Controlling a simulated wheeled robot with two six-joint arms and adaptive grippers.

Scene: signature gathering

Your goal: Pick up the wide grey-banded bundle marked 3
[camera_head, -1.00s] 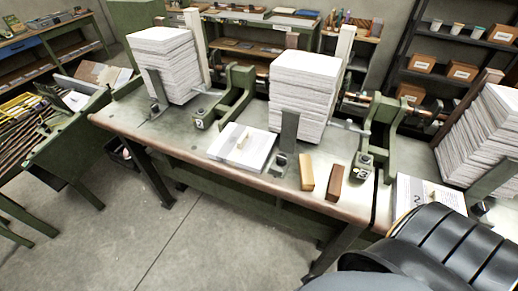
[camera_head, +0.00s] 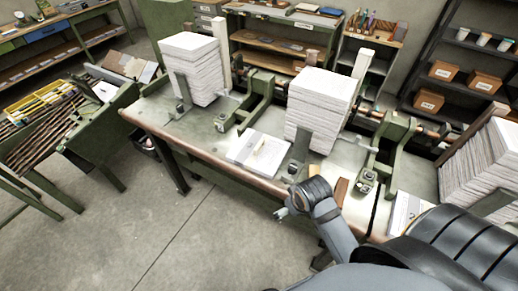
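A flat bundle of white sheets (camera_head: 257,152) with a pale band or tag on top lies at the front edge of the long bench. Its mark is too small to read. Another flat bundle (camera_head: 405,211), with a dark mark that looks like a 2, lies farther right, partly hidden behind my arm. I cannot make out a bundle marked 3 or a grey band. My arm from the lower right, apparently the right one, reaches up before the bench edge. Its end (camera_head: 283,213) is small and its fingers are unclear. My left gripper is not visible.
Tall paper stacks stand on the long bench at left (camera_head: 192,70), middle (camera_head: 318,100) and right (camera_head: 487,160). Green clamp-like devices (camera_head: 390,150) stand between them. A brown block (camera_head: 340,188) lies near the front edge. A sorting table (camera_head: 45,105) stands left. The floor (camera_head: 160,225) before the bench is clear.

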